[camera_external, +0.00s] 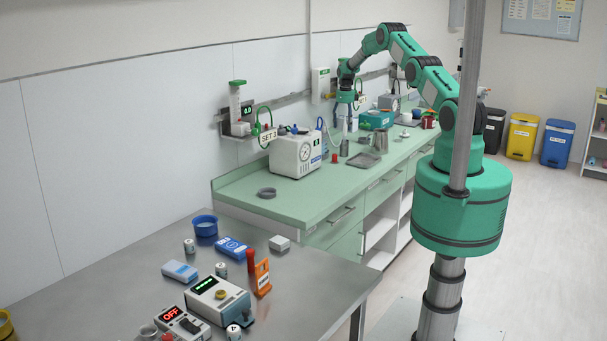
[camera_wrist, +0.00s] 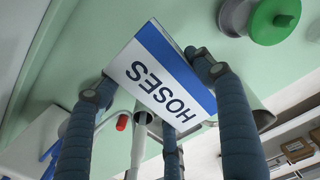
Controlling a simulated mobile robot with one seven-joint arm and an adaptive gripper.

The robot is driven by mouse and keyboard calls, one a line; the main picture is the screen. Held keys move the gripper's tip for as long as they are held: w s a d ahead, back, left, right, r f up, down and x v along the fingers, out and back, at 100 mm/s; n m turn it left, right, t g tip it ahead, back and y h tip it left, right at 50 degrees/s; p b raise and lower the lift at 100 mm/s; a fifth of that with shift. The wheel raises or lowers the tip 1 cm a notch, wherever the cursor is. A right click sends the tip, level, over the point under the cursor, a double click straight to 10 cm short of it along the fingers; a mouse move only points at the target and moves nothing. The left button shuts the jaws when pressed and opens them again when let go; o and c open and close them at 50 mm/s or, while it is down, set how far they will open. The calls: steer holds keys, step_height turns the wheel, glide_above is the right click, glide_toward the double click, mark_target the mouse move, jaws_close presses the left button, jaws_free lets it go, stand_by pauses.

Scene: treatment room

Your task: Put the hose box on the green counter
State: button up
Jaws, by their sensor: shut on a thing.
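The hose box (camera_wrist: 160,75) is white with a blue stripe and the word HOSES, and fills the middle of the wrist view. My gripper (camera_wrist: 152,82) is shut on it, with dark blue ribbed fingers on both sides. In the external view my gripper (camera_external: 344,108) is above the far part of the green counter (camera_external: 310,200). The box is too small and too covered there to make out clearly. In the wrist view pale green counter surface (camera_wrist: 90,35) shows behind the box; the gap between them cannot be judged.
A white machine with a gauge (camera_external: 297,154), a steel cup (camera_external: 379,140), a metal tray (camera_external: 364,160) and a teal box (camera_external: 376,120) stand on the counter. A green-lidded container (camera_wrist: 274,18) is near the box in the wrist view. The counter's near end is mostly clear around a grey ring (camera_external: 267,193).

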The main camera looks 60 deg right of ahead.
steer(key=shift+f+p, duration=0.35)
steer(key=shift+f, duration=2.5)
steer(key=shift+f, duration=0.15)
steer(key=shift+f, duration=1.95)
steer(key=shift+f, duration=0.2)
steer(key=o, duration=1.2)
steer(key=shift+r, duration=0.2)
steer(key=shift+r+b, duration=0.45)
steer(key=shift+r, duration=5.55)
